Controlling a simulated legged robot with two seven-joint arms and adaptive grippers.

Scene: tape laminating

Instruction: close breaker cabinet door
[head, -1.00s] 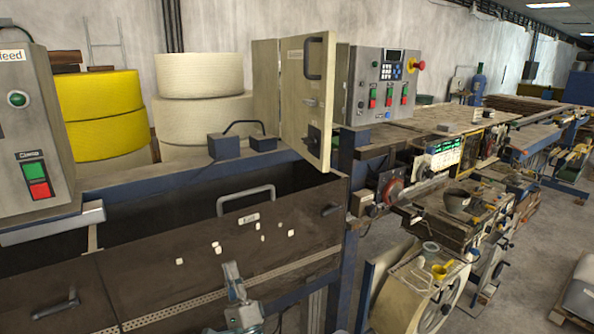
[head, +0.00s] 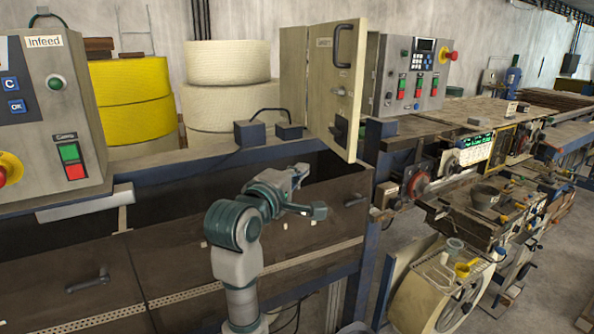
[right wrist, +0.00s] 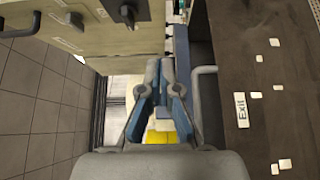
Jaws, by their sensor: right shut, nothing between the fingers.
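In the right wrist view the door (right wrist: 75,32) fills the upper left. My right gripper (head: 304,172) is raised below and left of the door, over the dark panel, apart from the door as far as I can tell. In the right wrist view its fingers (right wrist: 166,66) are shut and empty. My left gripper is not in view.
The dark panel (head: 180,270) runs along the front, with white bits and an Exit label (right wrist: 241,110) in the right wrist view. A grey handle (right wrist: 205,100) stands out from it. An infeed control box (head: 45,110) is at left, machinery (head: 480,210) at right.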

